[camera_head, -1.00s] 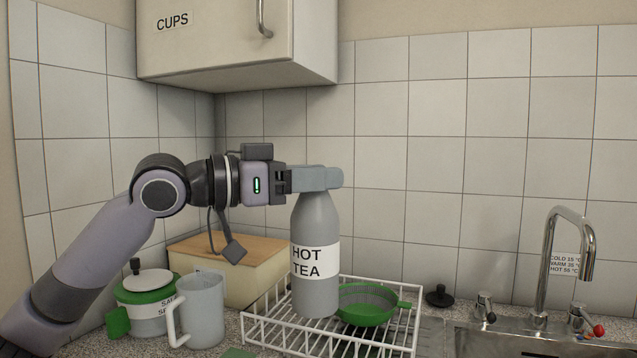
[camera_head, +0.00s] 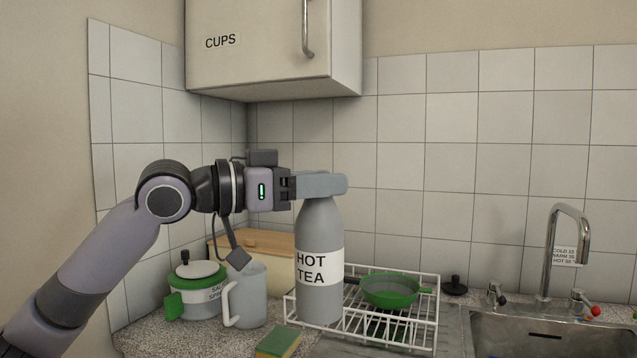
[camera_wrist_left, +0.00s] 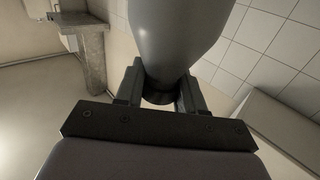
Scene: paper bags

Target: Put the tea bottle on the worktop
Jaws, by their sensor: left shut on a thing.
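The tea bottle (camera_head: 320,225) is grey with a white label reading HOT TEA, and it is upright. My left gripper (camera_head: 325,185) is shut on its neck at the top. In the left wrist view the bottle (camera_wrist_left: 178,35) stands out from between the two fingers (camera_wrist_left: 160,95). In the head view the bottle is in front of the left part of the white dish rack; I cannot tell whether its base touches anything. The speckled worktop (camera_head: 150,342) shows at the lower left, in front of the pots. My right gripper is not in view.
A white jug (camera_head: 250,298) and a green-and-white pot (camera_head: 196,292) stand left of the bottle, with a wooden-lidded box (camera_head: 262,242) behind. A sponge (camera_head: 278,344) lies in front. The dish rack (camera_head: 433,312) holds a green strainer (camera_head: 390,290). The sink and tap (camera_head: 566,232) are at right.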

